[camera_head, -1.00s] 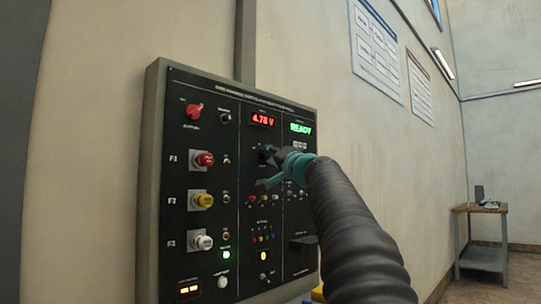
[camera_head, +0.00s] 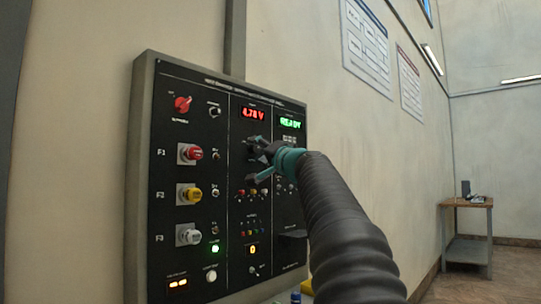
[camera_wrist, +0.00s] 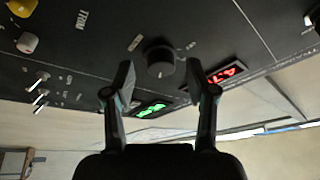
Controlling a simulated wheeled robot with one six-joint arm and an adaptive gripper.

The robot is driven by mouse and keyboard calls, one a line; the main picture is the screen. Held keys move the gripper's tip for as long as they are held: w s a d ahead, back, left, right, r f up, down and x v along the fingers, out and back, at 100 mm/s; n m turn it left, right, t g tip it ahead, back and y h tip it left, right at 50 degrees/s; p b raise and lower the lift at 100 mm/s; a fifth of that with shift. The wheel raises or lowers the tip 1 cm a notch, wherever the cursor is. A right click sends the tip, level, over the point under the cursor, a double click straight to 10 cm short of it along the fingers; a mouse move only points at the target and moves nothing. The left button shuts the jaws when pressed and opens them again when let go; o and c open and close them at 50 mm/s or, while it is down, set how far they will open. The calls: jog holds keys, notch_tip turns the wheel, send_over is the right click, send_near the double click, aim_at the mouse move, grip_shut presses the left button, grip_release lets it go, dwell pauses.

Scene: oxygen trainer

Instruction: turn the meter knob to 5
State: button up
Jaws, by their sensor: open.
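The black control panel (camera_head: 215,130) stands upright on the wall. A red display (camera_head: 253,113) near its top reads about 4.78 V. The meter knob (camera_wrist: 160,59) is round and black, with a light mark on its face; in the head view my gripper largely hides it. My gripper (camera_head: 253,163) is open in front of the panel below the red display. In the wrist view, its fingertips (camera_wrist: 160,70) are on either side of the knob, slightly short of it in the picture. Contact cannot be told.
A green display (camera_head: 291,123) is right of the red one. A red rotary switch (camera_head: 182,104) and red, yellow and white buttons (camera_head: 189,194) are at the panel's left. Small coloured jacks (camera_head: 250,192) lie below my gripper. A side table (camera_head: 466,225) stands far right.

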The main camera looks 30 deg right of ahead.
jog(key=v, duration=1.1)
jog(key=shift+s, duration=0.3)
jog(key=s+a+f+n+g+y, duration=0.1)
jog(key=s+a+f+n+g, duration=0.15)
jog(key=a+f, duration=0.5)
jog(key=s+a+f+n+g+y, duration=0.1)
jog(key=s+a+f+g, duration=0.3)
jog(key=f, duration=0.6)
jog(key=s+a+f+n+g+y, duration=0.1)
jog(key=a+f+n+g, duration=0.15)
jog(key=a+f, duration=0.55)
jog(key=s+f+n+g+h, duration=0.1)
jog(key=s+f+g+h, duration=0.1)
jog(key=s+f, duration=0.7)
jog(key=s+f+n+g+h, duration=0.2)
jog(key=s+f+g, duration=0.2)
jog(key=s+f, duration=0.5)
notch_tip(320, 180, down, 7)
jog(key=shift+a+f+n+g, duration=0.15)
jog(key=shift+a+n+g, duration=0.15)
jog(key=shift+a, duration=0.05)
jog(key=shift+s, duration=0.15)
